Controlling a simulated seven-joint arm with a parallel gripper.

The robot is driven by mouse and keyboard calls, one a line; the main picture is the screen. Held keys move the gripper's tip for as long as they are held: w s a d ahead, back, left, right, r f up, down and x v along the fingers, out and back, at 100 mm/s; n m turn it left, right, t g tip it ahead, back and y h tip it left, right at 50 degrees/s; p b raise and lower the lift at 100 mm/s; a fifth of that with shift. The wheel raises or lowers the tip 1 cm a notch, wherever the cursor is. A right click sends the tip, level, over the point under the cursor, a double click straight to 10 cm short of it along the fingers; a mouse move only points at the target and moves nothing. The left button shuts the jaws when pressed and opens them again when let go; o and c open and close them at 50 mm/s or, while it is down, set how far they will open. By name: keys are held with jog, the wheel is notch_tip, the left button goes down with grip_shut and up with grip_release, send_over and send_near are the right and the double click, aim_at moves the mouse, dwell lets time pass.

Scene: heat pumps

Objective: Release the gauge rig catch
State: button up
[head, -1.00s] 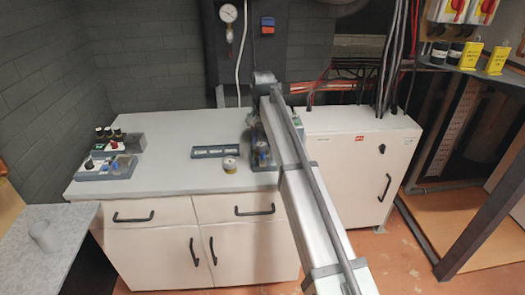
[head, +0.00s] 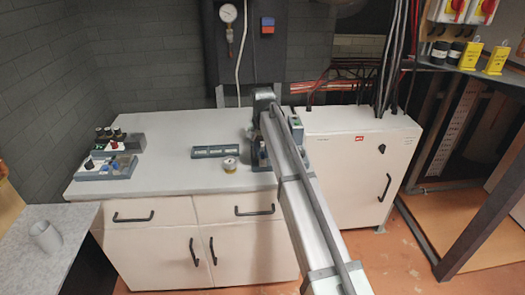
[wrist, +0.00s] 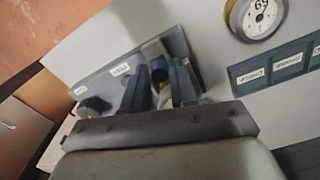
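A blue-grey rig base (wrist: 97,78) with white labels lies under my gripper in the wrist view. It carries a dark round knob (wrist: 96,104) and an upright part with a blue top (wrist: 159,70). Which part is the catch, I cannot tell. My gripper (wrist: 160,84) has its two dark fingers apart, one on each side of the blue-topped part; I see no clear contact. A round dial gauge (wrist: 262,14) sits to the right; it also shows on the counter in the head view (head: 230,164). My arm hides most of the rig there.
A dark labelled strip (head: 215,151) lies on the white counter (head: 175,165), left of my arm. Another rig with knobs (head: 108,165) stands at the counter's left end. A white cabinet (head: 345,170) adjoins on the right. The counter's middle left is clear.

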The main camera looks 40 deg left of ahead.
grip_shut()
jog(key=shift+s+d, duration=0.6)
jog(key=shift+o, duration=1.8)
grip_release()
notch_tip(320, 180, up, 14)
jog(key=shift+f, duration=0.15)
